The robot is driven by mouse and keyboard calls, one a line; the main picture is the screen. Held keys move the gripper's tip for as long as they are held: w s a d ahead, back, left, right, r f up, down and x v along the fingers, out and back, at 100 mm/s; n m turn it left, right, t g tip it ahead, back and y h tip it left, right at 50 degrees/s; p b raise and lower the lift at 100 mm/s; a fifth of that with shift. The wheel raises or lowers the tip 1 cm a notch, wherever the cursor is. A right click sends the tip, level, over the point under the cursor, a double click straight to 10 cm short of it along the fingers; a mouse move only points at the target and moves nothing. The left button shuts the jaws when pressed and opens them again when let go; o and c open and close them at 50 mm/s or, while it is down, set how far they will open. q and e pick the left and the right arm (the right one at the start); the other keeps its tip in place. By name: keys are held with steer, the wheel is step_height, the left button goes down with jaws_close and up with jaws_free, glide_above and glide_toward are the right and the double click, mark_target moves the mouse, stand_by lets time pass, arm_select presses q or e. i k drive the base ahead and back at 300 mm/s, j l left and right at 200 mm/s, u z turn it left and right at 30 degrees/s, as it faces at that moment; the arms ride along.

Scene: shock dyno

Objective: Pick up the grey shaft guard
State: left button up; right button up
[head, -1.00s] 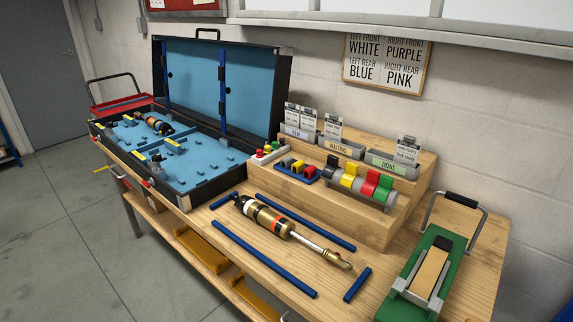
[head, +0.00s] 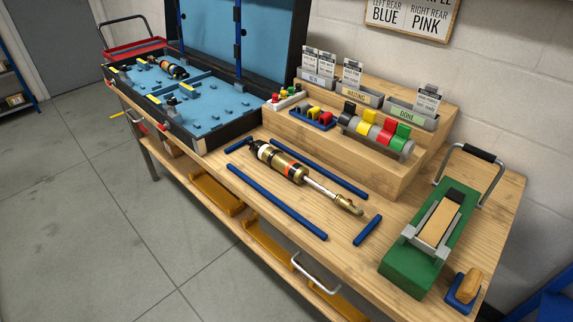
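I cannot single out the grey shaft guard with certainty. A grey rounded bar (head: 405,148) on the wooden step carries black, yellow, red and green clips. A shock absorber (head: 283,167) with a gold body, orange and white bands and a bright shaft (head: 322,190) lies on the bench between blue strips. No separate grey cover shows on that shaft. Neither of my grippers is in view.
An open case (head: 210,110) with blue foam stands at the bench's left. A green fixture (head: 405,268) with grey brackets and a wooden block stands at the right, near a small blue block (head: 463,292). Blue strips (head: 277,202) lie on the bench (head: 345,235). A handle (head: 316,276) juts from the front.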

mark_target(303, 106)
steer(key=i+j+z, duration=0.25)
steer(key=i, duration=0.35)
steer(key=i+j+z, duration=0.25)
steer(key=i+j, duration=0.3)
steer(key=j+z, duration=0.1)
steer(key=z, duration=0.95)
steer(key=k+j+z, duration=0.3)
steer(key=j+z, duration=0.2)
steer(key=k+j+z, duration=0.35)
steer(key=z, duration=0.15)
steer(key=k+j+z, duration=0.15)
steer(key=k+z, duration=0.35)
steer(key=i, duration=0.05)
